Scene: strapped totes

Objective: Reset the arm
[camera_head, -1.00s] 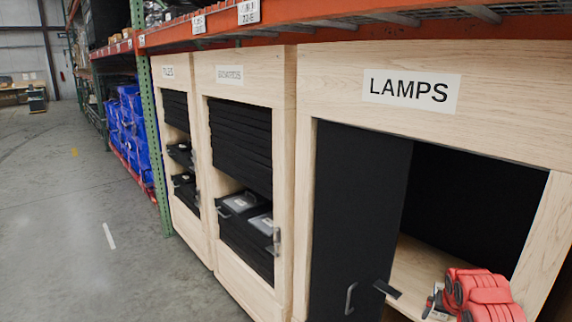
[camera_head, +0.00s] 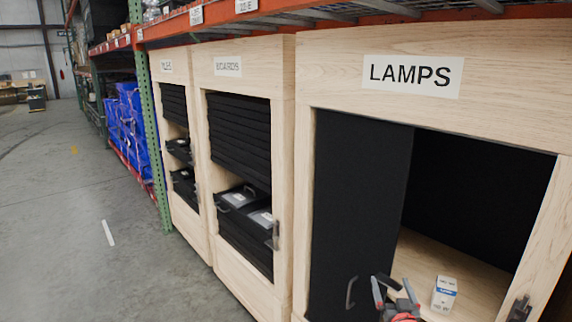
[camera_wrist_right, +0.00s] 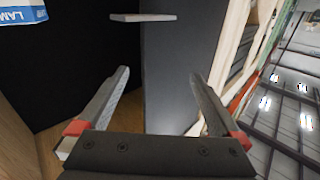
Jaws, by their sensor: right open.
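My right gripper (camera_head: 393,290) is at the bottom of the head view, in front of the opening of the cabinet labelled LAMPS (camera_head: 413,75). Its fingers are apart and nothing shows between them in the right wrist view (camera_wrist_right: 160,78). A small white and blue box (camera_head: 444,293) stands on the cabinet's wooden shelf, right of the gripper and apart from it. The box also shows, cut off, at the top left of the wrist view (camera_wrist_right: 22,14). My left gripper is not in view.
A black door panel (camera_head: 357,200) with a handle (camera_head: 351,292) covers the left of the lamps opening. Cabinets with black drawers (camera_head: 240,140) stand left, then a green post (camera_head: 150,140) and blue bags (camera_head: 127,130). The grey floor (camera_head: 60,220) at left is clear.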

